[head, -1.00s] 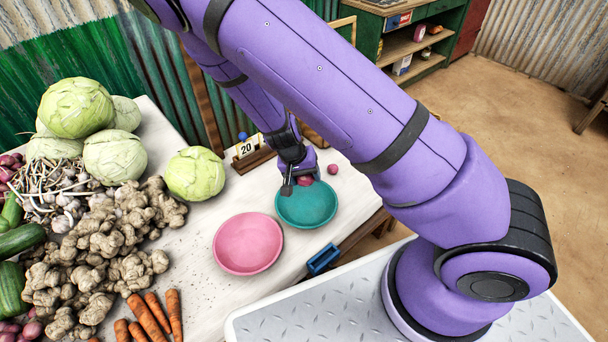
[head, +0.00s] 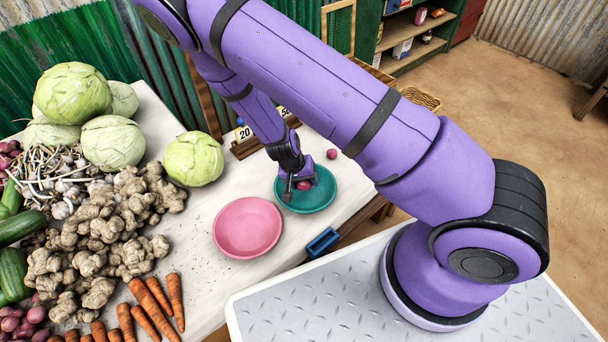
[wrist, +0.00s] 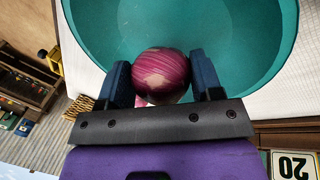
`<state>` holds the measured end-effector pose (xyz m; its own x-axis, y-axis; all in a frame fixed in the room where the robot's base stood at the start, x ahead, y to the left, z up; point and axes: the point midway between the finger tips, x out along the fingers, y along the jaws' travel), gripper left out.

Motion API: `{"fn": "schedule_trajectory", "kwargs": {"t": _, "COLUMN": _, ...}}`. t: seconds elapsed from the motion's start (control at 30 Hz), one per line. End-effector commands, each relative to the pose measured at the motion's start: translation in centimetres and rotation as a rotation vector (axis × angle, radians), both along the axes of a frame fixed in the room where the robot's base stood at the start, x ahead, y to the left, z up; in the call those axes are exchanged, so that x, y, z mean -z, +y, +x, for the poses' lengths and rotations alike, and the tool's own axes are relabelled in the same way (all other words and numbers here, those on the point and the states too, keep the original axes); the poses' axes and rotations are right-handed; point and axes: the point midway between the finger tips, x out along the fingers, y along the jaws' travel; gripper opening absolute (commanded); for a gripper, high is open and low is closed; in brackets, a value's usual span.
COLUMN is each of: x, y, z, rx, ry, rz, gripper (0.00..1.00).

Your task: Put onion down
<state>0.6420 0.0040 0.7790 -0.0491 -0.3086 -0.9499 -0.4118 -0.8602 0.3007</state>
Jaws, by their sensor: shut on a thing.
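My gripper (head: 297,187) is shut on a red onion (head: 304,185) over the teal bowl (head: 322,194). In the wrist view the purple-red onion (wrist: 161,72) sits between the two dark blue fingers, with the teal bowl (wrist: 200,20) behind it. I cannot tell whether the onion touches the bowl. The bowl otherwise looks empty where it shows. A second red onion (head: 332,154) lies on the table just beyond the bowl.
A pink bowl (head: 247,228) stands left of the teal one. A cabbage (head: 193,159), ginger (head: 105,225) and carrots (head: 150,312) cover the table's left. Number cards (head: 243,133) stand at the back. A blue box-like thing (head: 322,241) is at the front edge.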

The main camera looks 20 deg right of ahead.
Motion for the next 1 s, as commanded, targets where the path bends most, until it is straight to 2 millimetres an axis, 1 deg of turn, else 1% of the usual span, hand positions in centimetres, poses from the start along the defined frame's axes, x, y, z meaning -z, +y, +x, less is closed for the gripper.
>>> {"fn": "schedule_trajectory", "kwargs": {"t": 0.1, "x": 0.9, "y": -0.1, "z": 0.0, "rx": 0.002, "ry": 0.0, "rz": -0.001, "gripper": 0.32}}
{"fn": "schedule_trajectory", "kwargs": {"t": 0.2, "x": 1.3, "y": 0.0, "z": 0.0, "rx": 0.001, "ry": 0.001, "rz": 0.0, "gripper": 0.32}}
{"fn": "schedule_trajectory", "kwargs": {"t": 0.57, "x": 1.6, "y": 0.0, "z": 0.0, "rx": 0.001, "ry": 0.0, "rz": 0.0, "gripper": 0.32}}
{"fn": "schedule_trajectory", "kwargs": {"t": 0.6, "x": 1.6, "y": 0.0, "z": 0.0, "rx": 0.001, "ry": 0.0, "rz": 0.0, "gripper": 0.62}}
{"fn": "schedule_trajectory", "kwargs": {"t": 0.67, "x": 1.6, "y": 0.0, "z": 0.0, "rx": 0.001, "ry": 0.0, "rz": 0.0, "gripper": 0.76}}
{"fn": "schedule_trajectory", "kwargs": {"t": 0.7, "x": 1.6, "y": 0.0, "z": 0.0, "rx": 0.001, "ry": 0.0, "rz": 0.0, "gripper": 0.85}}
{"fn": "schedule_trajectory", "kwargs": {"t": 0.73, "x": 1.6, "y": 0.0, "z": 0.0, "rx": 0.001, "ry": 0.0, "rz": 0.0, "gripper": 0.89}}
{"fn": "schedule_trajectory", "kwargs": {"t": 1.0, "x": 1.5, "y": 0.0, "z": 0.0, "rx": 0.001, "ry": 0.0, "rz": 0.0, "gripper": 0.89}}
